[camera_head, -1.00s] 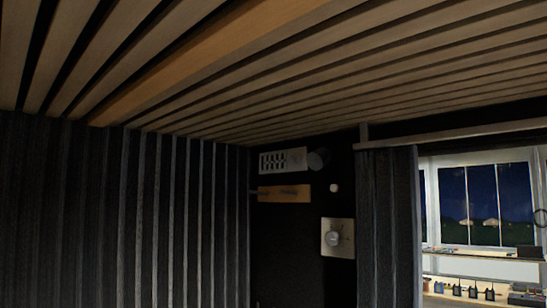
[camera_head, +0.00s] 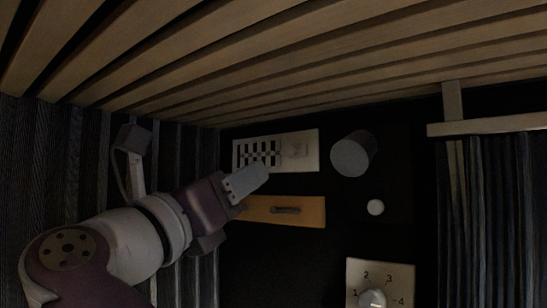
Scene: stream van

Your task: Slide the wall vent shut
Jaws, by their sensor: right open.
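The wall vent (camera_head: 310,160) is a pale rectangular plate on the dark wall, just under the slatted ceiling. Dark slots show in its left part, and a small raised piece, hard to make out, is on its right part.
A wooden strip with a dark handle (camera_head: 300,211) is just below the vent. A grey cylinder (camera_head: 352,155) and a white round button (camera_head: 375,207) are to the right. A numbered dial plate (camera_head: 393,271) is lower down. A dark curtain (camera_head: 500,220) hangs at right.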

